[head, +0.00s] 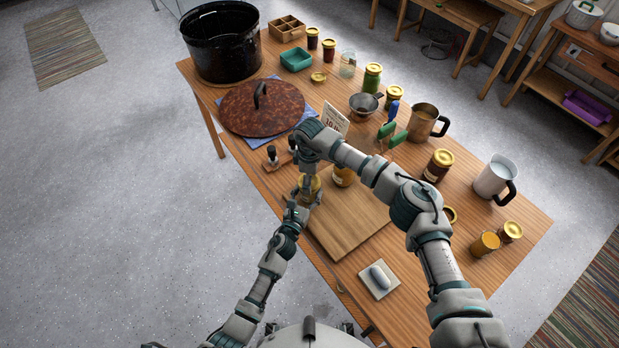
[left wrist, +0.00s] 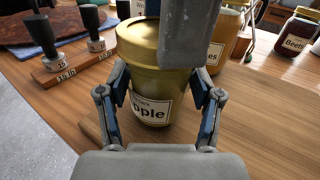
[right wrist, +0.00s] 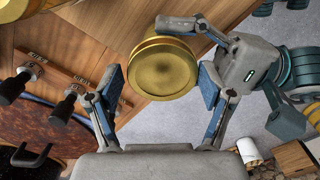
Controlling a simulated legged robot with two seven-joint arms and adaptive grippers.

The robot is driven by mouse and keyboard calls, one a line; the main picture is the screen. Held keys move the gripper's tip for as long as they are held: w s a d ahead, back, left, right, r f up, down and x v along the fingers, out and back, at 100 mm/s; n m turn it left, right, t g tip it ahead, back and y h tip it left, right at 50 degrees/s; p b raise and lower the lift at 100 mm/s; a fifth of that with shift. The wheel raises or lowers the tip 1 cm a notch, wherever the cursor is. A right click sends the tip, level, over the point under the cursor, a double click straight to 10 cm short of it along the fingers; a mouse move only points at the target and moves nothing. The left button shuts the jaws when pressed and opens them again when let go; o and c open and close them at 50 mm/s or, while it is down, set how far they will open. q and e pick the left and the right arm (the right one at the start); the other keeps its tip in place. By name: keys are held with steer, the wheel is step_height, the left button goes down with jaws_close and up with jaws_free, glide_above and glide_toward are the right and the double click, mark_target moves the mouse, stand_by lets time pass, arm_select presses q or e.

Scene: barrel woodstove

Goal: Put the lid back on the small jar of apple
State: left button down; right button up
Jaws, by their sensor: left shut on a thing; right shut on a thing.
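The small apple jar (left wrist: 150,108), golden with a white label ending in "pple", stands upright over the wooden board (head: 347,222). My left gripper (left wrist: 161,82) is shut on its body, one finger on each side. A gold lid (left wrist: 138,38) is at the jar's mouth, level and in line with it; I cannot tell whether it is fully seated. My right gripper (right wrist: 160,78) comes from above and is shut on the lid, which shows round between its fingers in the right wrist view (right wrist: 162,70). In the head view the right hand partly hides the jar.
Another golden jar (head: 344,176) stands close to the right of the held jar. Stamps on a wooden rack (left wrist: 72,67) and a rusty round lid (head: 262,107) lie beyond. A sponge on a tile (head: 379,279) is near the front edge. Mugs and jars line the right side.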

steer(key=m, duration=0.4)
steer(key=shift+w+d+r, duration=0.2)
steer(key=shift+w+d, duration=0.05)
steer(key=shift+w, duration=0.05)
steer(key=o, duration=0.7)
steer(key=shift+s, duration=0.15)
steer(key=shift+s+a+r, duration=0.1)
steer(key=shift+r, duration=2.05)
